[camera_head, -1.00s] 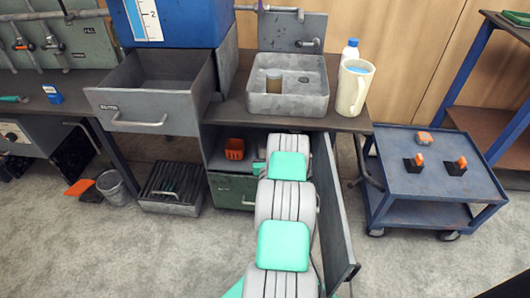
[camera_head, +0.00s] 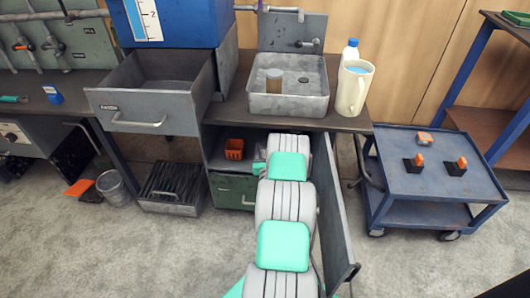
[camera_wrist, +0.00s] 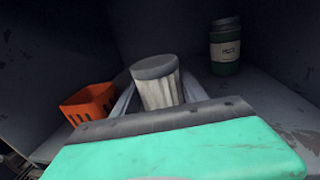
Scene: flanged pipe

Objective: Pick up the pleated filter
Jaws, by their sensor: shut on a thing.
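The pleated filter (camera_wrist: 160,88) is a pale ribbed cylinder with a grey end cap, seen in the wrist view inside a dark cabinet. My gripper (camera_wrist: 157,97) is shut on it, with a finger on each side. The filter stands close to upright in the picture. Its lower part is hidden behind my gripper's body, so I cannot tell whether it touches the cabinet floor. In the head view my arm reaches into the open cabinet under the sink and hides the gripper and filter.
An orange basket (camera_wrist: 90,103) is left of the filter. A dark green jar (camera_wrist: 225,47) stands behind to the right. The open cabinet door (camera_head: 336,210) flanks my arm on the right. The sink (camera_head: 288,101) is above; an open drawer (camera_head: 150,110) juts out at left.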

